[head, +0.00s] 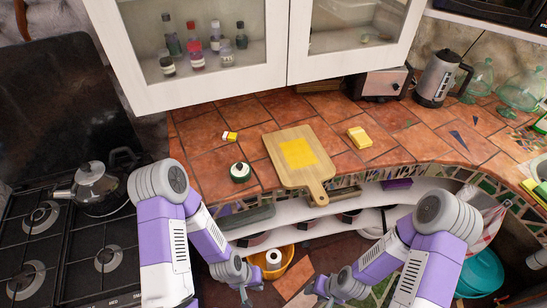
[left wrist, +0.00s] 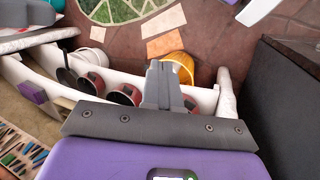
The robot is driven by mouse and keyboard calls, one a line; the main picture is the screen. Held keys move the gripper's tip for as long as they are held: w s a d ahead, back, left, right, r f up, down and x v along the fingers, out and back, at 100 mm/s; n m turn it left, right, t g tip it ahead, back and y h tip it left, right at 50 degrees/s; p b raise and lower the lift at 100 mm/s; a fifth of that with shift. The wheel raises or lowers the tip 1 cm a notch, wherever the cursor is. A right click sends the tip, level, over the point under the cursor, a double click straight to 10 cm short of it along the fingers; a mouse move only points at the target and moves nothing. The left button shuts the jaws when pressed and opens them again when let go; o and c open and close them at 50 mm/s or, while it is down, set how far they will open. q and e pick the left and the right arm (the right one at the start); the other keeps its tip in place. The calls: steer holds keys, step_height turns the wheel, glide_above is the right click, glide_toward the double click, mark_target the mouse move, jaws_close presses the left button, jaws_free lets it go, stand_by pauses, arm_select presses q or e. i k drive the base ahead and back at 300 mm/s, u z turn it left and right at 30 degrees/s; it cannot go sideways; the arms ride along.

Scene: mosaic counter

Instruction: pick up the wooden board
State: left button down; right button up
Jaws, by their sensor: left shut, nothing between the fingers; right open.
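The wooden board (head: 284,173) lies flat on the tiled counter in the head view, its handle pointing toward me over the front edge. A yellow square (head: 298,153) shows on its face; I cannot tell if it is a separate thing. My left gripper (head: 246,293) is low in front of the counter, below and left of the handle. In the left wrist view its fingers (left wrist: 165,82) are shut and empty; the board is not seen there. My right gripper (head: 321,291) is open, also low in front of the counter, apart from the board.
A dark-capped jar (head: 240,172) and a small yellow item (head: 230,137) stand left of the board. A yellow block (head: 360,137) lies to its right. A stove (head: 80,230) is at left, a toaster (head: 383,83) and kettle (head: 438,80) behind right. Cabinet doors (head: 275,50) hang above.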

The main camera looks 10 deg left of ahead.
mark_target(299, 159)
steer(key=z, duration=1.55)
steer(key=i, duration=0.6)
steer(key=u, duration=2.4)
